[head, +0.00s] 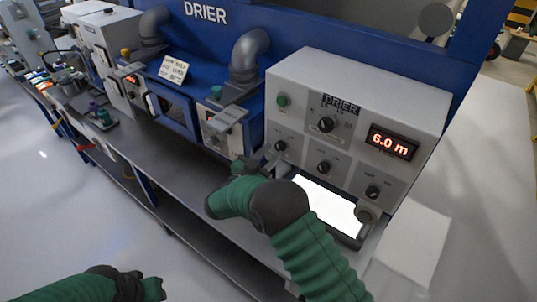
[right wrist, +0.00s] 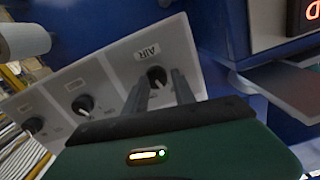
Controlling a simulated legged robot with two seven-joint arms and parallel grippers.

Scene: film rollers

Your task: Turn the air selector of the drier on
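The drier's control box (head: 300,75) is a light grey panel with a row of black knobs along its lower part. The air selector (head: 280,146) is the leftmost knob of that row, and in the right wrist view it is a black knob (right wrist: 156,76) beside an upside-down AIR label. My right gripper (head: 266,162) is at this knob, and in the right wrist view its two fingers (right wrist: 161,80) are apart, with the knob between their tips. I cannot tell whether they touch it.
Two more knobs (head: 323,167) (head: 372,192) continue the row to the right. A larger dial (head: 326,125), a green button (head: 283,100) and a red display (head: 392,143) sit above. A bright lit panel (head: 325,208) lies below. Other machines stand left along the grey bench (head: 165,170).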

